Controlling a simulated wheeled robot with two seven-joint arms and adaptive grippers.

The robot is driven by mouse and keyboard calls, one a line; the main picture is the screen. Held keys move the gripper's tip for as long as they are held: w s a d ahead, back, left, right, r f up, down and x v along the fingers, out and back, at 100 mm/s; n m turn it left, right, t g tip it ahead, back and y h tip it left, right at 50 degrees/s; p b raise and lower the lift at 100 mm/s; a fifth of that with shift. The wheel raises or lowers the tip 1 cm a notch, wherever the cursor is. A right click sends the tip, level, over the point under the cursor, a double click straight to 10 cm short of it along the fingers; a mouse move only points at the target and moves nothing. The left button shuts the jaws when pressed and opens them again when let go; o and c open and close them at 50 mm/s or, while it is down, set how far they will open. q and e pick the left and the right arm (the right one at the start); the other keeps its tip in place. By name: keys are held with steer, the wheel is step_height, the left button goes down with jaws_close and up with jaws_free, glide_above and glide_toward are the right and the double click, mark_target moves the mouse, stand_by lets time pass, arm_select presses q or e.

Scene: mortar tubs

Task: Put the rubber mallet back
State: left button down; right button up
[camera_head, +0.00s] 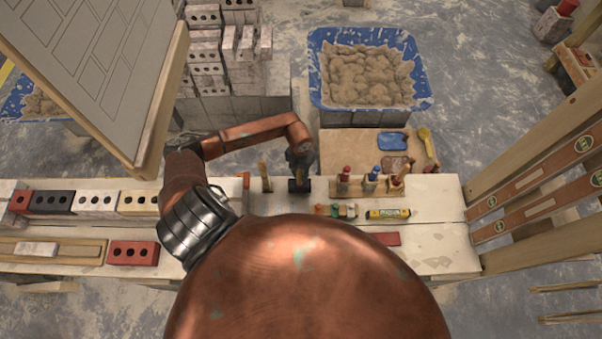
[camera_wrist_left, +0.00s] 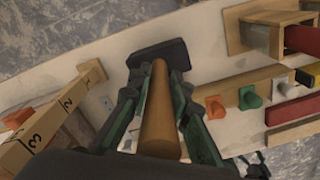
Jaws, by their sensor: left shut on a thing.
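The rubber mallet has a black head (camera_wrist_left: 158,56) and a round wooden handle (camera_wrist_left: 158,110), both clear in the left wrist view. My left gripper (camera_head: 300,158) is shut on the handle, with green-edged fingers on either side of it. In the head view the black mallet head (camera_head: 299,186) is below the gripper, over the pale bench (camera_head: 435,200). I cannot tell whether the head touches the bench top. The handle is mostly hidden by the gripper in the head view. My right gripper is not in view.
Right of the mallet stands a wooden rack (camera_head: 350,188) with coloured-handled tools. Small coloured pieces (camera_head: 335,211) and a yellow-green level (camera_head: 389,214) lie nearer. An upright wooden piece (camera_head: 263,175) stands left. A blue mortar tub (camera_head: 425,88) is behind; bricks (camera_head: 97,203) line the left.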

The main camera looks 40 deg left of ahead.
arm_select(q)
steer(key=shift+f+b, duration=0.35)
steer(key=shift+f, duration=0.2)
stand_by(0.8)
steer(key=c, duration=1.7)
jaws_free()
step_height(320, 180, up, 12)
steer(key=shift+r, duration=0.1)
steer(key=shift+w, duration=0.1)
